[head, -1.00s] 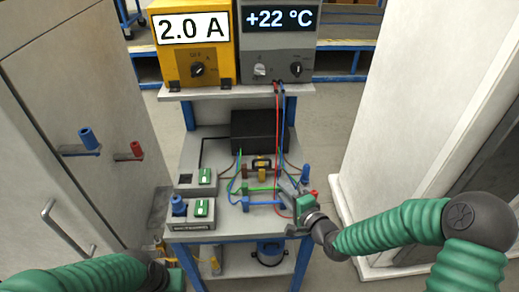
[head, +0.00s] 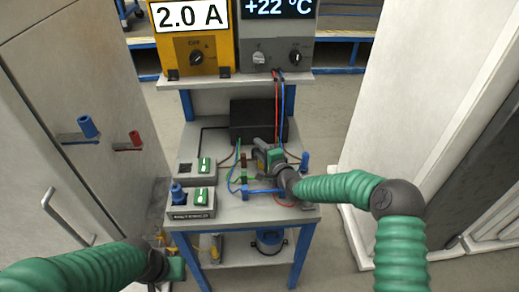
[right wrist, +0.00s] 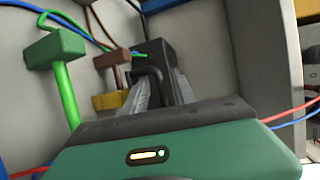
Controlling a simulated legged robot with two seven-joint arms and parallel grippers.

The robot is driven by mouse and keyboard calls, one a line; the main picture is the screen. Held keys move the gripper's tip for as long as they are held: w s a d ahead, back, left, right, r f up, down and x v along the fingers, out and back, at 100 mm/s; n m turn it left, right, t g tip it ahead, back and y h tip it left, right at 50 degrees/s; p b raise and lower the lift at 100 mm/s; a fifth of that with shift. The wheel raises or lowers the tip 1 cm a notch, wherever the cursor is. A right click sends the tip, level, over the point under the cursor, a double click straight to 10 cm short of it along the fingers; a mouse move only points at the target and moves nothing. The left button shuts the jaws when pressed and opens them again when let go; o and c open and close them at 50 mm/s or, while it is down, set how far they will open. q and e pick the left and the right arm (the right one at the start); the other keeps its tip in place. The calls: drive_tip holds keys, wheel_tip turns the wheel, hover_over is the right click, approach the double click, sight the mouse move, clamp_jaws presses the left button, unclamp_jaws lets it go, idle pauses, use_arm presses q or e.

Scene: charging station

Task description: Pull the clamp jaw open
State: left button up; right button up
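A black clamp with a loop-shaped handle (right wrist: 150,73) stands on the bench in the right wrist view, in front of a black block (right wrist: 155,52). My right gripper (right wrist: 162,88) reaches over the bench, its two grey fingers apart on either side of the handle. I cannot tell whether they touch it. In the head view my right gripper (head: 262,148) covers most of the clamp. My left gripper (head: 175,268) hangs low at the bench's left front, its fingers not clear.
A green T-shaped handle (right wrist: 56,50), a brown block (right wrist: 112,58) and a yellow block (right wrist: 109,100) stand left of the clamp. Red and blue cables (head: 277,105) run down to the bench. Switch boxes (head: 191,205) stand at left; a blue bar (head: 262,190) lies in front.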

drive_tip(key=shift+w, duration=0.1)
clamp_jaws()
drive_tip(key=shift+f, duration=0.2)
idle(1.1)
